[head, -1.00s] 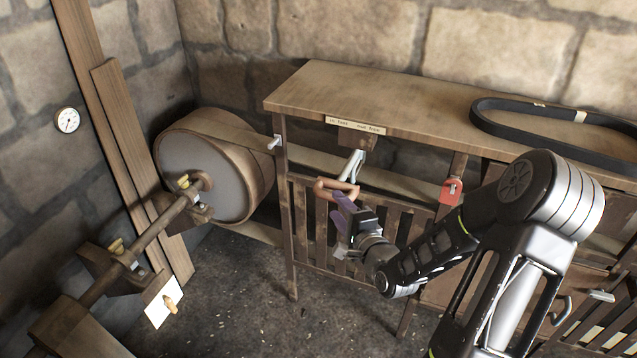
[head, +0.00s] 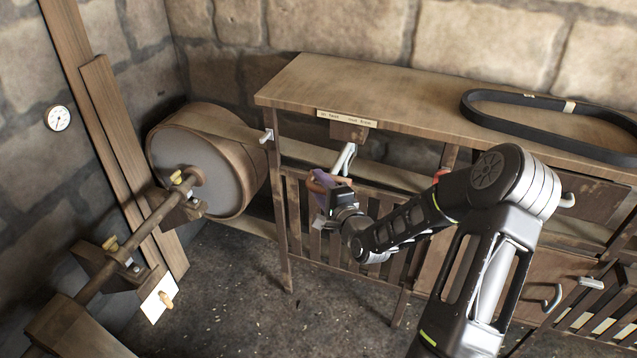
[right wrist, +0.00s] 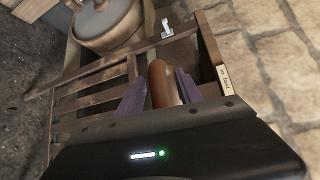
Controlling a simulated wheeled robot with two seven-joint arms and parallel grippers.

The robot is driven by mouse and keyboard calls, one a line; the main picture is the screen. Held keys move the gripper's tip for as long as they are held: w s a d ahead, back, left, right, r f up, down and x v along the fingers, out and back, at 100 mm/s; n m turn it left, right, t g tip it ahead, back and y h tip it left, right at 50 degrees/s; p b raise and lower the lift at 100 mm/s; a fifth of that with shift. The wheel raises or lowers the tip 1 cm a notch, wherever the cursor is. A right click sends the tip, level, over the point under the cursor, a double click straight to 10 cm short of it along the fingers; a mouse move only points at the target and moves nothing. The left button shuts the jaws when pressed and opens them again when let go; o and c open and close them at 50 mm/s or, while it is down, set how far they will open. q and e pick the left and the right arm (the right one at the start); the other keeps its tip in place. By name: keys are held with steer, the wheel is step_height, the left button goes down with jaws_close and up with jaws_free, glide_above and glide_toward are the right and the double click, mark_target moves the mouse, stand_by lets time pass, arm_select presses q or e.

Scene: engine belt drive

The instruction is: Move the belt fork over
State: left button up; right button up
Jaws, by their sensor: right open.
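The belt fork has a grey metal lever (head: 345,158) hanging under the bench's front edge, below a lettered plate (head: 346,119). Its copper-brown handle (head: 315,184) is at the lower end, partly hidden by my right gripper (head: 324,192). In the right wrist view the rounded brown handle (right wrist: 160,84) stands between the two purple fingers of my right gripper (right wrist: 160,95). The fingers are open, one on each side of it. Whether either finger touches it I cannot tell. My left gripper is not in view.
A wooden bench (head: 400,85) carries a black belt loop (head: 475,105) on top. A slatted guard (head: 300,215) stands below it, close behind my right gripper. A large drum pulley (head: 190,160) and shaft (head: 150,218) are at left. The floor in front is open.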

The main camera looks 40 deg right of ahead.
steer(key=shift+w, duration=0.5)
steer(key=shift+c, duration=0.3)
